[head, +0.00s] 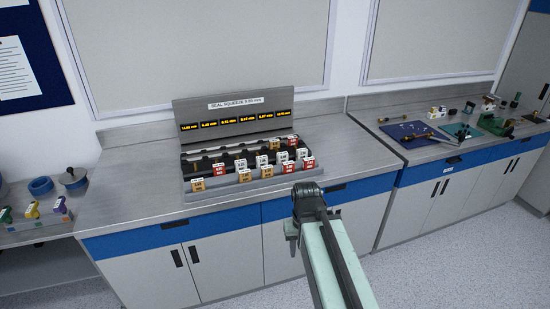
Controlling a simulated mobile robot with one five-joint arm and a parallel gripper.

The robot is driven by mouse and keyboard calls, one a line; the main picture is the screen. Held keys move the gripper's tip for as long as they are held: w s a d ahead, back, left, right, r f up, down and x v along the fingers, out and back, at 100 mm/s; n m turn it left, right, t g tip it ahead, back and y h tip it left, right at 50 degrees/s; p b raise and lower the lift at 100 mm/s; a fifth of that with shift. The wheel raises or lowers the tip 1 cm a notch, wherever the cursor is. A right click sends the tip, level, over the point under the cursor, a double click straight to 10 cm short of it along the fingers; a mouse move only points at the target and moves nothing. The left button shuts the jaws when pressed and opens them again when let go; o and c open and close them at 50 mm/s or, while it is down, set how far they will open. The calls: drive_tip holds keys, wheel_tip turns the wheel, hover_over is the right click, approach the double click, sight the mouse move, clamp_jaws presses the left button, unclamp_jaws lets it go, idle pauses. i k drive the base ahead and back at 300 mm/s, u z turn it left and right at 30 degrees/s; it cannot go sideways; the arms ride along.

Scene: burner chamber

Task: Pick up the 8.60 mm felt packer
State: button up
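A grey rack (255,190) stands on the left counter and holds several small labelled blocks in rows. Some are tan, like the front-left one (198,184), some white (261,161), and some red, like the front-right one (308,163). Their labels are too small to read, so I cannot tell which is the 8.60 mm felt packer. My gripper (291,229) is at the end of my arm, in front of the counter's front edge and below the rack's right end. Its fingers are too small and dark to show whether they are open.
The rack's back panel (235,115) has a row of lit amber readouts under a sign. The counter (130,185) is clear left of the rack, with a blue ring (41,186) farther left. At right, another counter carries a blue mat (415,134) and tools.

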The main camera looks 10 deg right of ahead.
sight(281, 157)
drive_tip(key=i, duration=0.9)
drive_tip(key=z, duration=0.05)
